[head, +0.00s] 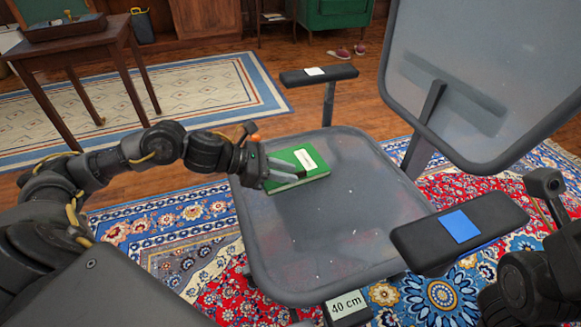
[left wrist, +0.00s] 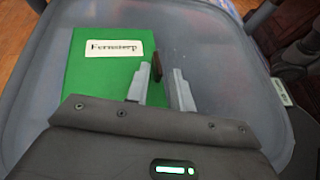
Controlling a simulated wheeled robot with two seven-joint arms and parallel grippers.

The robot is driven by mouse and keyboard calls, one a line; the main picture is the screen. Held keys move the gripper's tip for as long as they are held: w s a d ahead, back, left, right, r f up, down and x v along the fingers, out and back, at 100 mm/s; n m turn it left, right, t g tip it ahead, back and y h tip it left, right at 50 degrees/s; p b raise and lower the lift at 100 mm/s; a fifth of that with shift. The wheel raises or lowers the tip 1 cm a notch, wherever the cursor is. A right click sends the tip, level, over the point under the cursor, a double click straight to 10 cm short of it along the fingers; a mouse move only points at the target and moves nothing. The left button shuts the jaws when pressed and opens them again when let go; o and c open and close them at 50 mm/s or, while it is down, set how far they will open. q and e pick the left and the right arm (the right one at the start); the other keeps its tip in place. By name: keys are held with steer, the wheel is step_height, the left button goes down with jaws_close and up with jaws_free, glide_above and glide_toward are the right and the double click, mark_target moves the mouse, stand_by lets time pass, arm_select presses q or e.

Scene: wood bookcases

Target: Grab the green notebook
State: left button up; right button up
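The green notebook (head: 300,161) lies on the grey seat of a chair, near the seat's back-left edge, with a white label on its cover. It also shows in the left wrist view (left wrist: 95,80), where the label carries writing. My left gripper (head: 278,175) is at the notebook's near-left part. In the left wrist view its two fingers (left wrist: 163,88) are apart: one lies over the notebook's right part, the other beyond its right edge. A small dark brown piece shows between the fingertips. Whether the fingers touch the notebook is not clear. My right gripper is not seen.
The chair seat (head: 335,225) is clear beside the notebook. A chair armrest (head: 460,230) with a blue note stands at the right, another armrest (head: 318,76) at the back. The tilted backrest (head: 490,70) rises at the right. A wooden table (head: 70,40) stands far left.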

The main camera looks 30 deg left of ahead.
arm_select(q)
jaws_close()
steer(key=shift+r, duration=0.1)
stand_by(0.3)
